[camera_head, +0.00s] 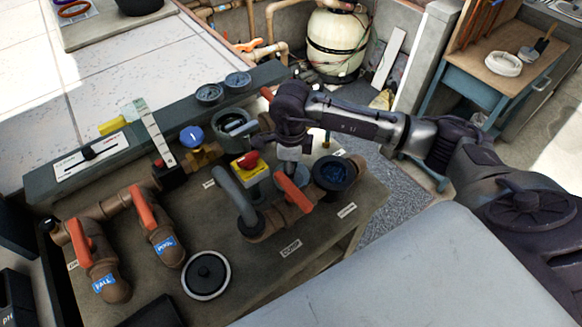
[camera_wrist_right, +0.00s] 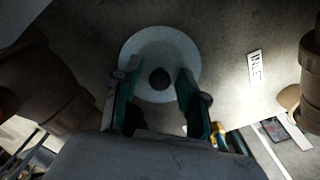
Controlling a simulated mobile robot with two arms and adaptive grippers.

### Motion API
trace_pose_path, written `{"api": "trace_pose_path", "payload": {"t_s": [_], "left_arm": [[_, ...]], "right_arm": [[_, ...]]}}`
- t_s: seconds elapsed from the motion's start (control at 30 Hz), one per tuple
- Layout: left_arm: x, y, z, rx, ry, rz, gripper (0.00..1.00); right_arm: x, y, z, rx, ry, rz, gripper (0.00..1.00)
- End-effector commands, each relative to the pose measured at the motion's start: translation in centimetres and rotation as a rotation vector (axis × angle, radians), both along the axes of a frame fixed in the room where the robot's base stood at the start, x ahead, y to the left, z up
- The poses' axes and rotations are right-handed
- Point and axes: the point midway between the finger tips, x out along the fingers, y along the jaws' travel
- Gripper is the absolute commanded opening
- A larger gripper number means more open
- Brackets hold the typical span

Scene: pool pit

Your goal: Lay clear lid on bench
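The clear lid (camera_wrist_right: 135,50) is a pale round disc with a dark knob (camera_wrist_right: 159,79) in the right wrist view. It appears to lie flat on the grey bench (camera_wrist_right: 90,25). In the head view part of it shows as a bluish disc (camera_head: 304,175) beside the open pump pot (camera_head: 335,172), partly covered by a red handle. My right gripper (camera_wrist_right: 159,88) points down over the lid. My left gripper is not in view.
A red-handled valve (camera_head: 294,193) and a grey bent pipe (camera_head: 236,190) stand close to the right gripper. A black disc with a pale rim (camera_head: 206,275) lies nearer the front. More red-handled valves (camera_head: 96,265) stand at left. Some bare bench (camera_head: 330,225) shows in front of the pot.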

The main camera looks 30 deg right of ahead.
Motion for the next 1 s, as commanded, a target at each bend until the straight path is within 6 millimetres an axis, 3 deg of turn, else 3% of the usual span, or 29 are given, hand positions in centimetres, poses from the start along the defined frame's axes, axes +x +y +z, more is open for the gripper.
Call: {"api": "trace_pose_path", "payload": {"t_s": [0.4,0.8,1.0], "left_arm": [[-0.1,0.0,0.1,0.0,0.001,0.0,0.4],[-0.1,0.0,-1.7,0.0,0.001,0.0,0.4],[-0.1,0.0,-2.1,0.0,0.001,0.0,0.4]], "right_arm": [[0.1,0.0,0.9,0.0,-0.003,0.0,0.46],[0.1,0.0,8.9,0.0,-0.006,0.0,0.46],[0.1,0.0,11.6,0.0,-0.002,-0.001,0.46]]}}
